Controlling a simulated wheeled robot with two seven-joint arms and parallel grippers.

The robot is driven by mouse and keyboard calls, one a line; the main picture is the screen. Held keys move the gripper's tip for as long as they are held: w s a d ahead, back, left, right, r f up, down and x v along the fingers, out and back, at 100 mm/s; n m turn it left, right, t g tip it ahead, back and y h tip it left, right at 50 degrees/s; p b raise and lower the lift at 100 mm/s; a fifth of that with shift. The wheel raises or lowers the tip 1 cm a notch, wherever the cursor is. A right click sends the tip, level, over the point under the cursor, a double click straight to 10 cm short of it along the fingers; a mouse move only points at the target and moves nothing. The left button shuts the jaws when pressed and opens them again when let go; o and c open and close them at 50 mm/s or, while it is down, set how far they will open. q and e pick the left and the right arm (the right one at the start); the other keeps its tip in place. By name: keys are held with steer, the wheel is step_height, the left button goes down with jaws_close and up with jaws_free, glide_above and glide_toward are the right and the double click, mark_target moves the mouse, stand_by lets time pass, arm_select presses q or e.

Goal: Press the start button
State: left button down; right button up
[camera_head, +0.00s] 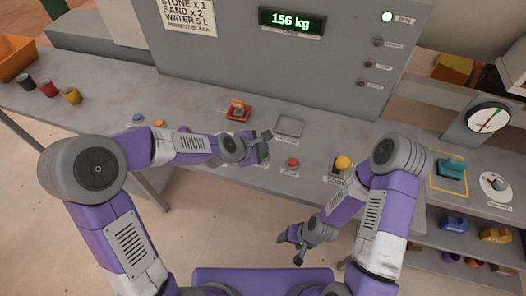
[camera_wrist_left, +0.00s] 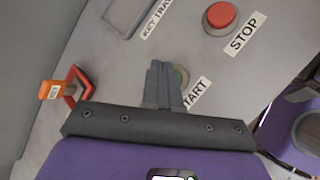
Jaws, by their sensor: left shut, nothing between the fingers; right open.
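The round start button (camera_wrist_left: 182,77) shows as a pale green edge in the left wrist view, beside and partly behind my left fingertips. Its START label (camera_wrist_left: 197,93) is partly covered too. In the head view my forearm and hand hide most of the button. My left gripper (camera_wrist_left: 164,66) is shut and empty, with its tips over or at the button; I cannot tell whether they touch it. In the head view my left gripper (camera_head: 264,142) is above the console. My right gripper (camera_head: 288,246) is open and empty, low in front of the console.
The red stop button (camera_wrist_left: 221,15) is beside the start button. A key tray (camera_head: 290,126) and a red holder with an orange tag (camera_head: 239,110) lie behind. A yellow knob (camera_head: 343,162) stands right. The display (camera_head: 291,21) reads 156 kg; the RUN lamp (camera_head: 387,16) glows green.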

arm_select(q)
steer(key=shift+r, duration=0.1)
step_height(320, 180, up, 5)
steer(key=p, duration=0.4)
stand_by(0.3)
stand_by(0.4)
